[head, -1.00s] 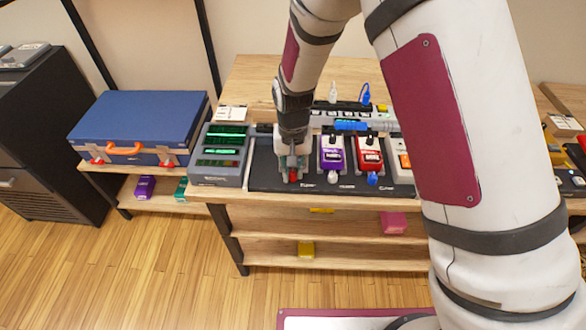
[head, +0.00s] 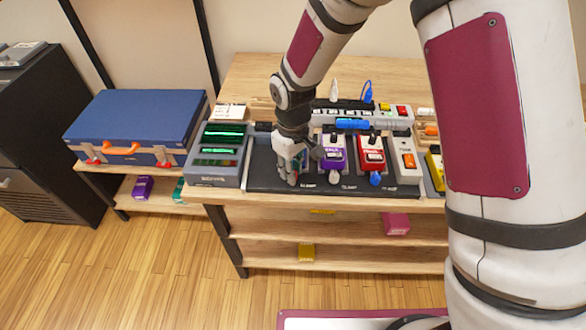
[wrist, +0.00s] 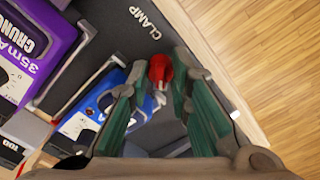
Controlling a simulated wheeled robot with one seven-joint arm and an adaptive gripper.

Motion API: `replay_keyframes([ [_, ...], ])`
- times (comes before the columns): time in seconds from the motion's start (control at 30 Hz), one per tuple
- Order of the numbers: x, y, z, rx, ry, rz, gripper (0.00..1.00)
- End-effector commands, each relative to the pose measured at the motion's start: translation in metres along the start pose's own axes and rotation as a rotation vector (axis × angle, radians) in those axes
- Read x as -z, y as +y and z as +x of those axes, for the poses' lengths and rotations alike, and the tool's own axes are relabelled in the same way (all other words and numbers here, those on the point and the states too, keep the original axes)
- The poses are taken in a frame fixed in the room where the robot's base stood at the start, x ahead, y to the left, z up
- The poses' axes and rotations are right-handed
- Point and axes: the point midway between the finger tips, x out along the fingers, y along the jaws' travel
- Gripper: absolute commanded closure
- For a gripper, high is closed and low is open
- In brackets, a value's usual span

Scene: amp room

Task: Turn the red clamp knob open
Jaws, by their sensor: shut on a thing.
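The red clamp knob (wrist: 160,70) sits between my two green-padded fingertips in the wrist view, on the dark pedalboard (wrist: 112,28) close to its edge. The word CLAMP is printed beside it. My gripper (wrist: 162,84) is shut on the knob, one finger on each side. In the head view my gripper (head: 293,181) points down at the front left part of the pedalboard (head: 262,172) and hides the knob. How far the knob is turned cannot be told.
A blue pedal (wrist: 88,118) lies right beside my fingers, with a purple pedal (wrist: 35,50) beyond it. A grey unit with green displays (head: 217,155) stands left of the board. A red pedal (head: 371,153) stands further right. Open floor (head: 130,270) lies in front.

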Motion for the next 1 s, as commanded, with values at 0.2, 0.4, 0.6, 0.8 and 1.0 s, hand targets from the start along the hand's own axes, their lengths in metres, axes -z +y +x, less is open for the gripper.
replay_keyframes([
  [0.2,0.0005,-0.001,0.0005,0.002,0.001,-0.205,1.0],
  [0.4,0.0004,-0.0013,0.0004,0.003,0.002,-0.387,1.0],
  [0.6,0.0002,-0.0016,0.0002,0.003,0.001,-0.54,1.0],
  [0.8,0.0,-0.0016,0.0001,0.003,0.0,-0.648,1.0],
  [1.0,0.0,-0.0021,0.0001,0.003,0.0,-0.711,1.0],
])
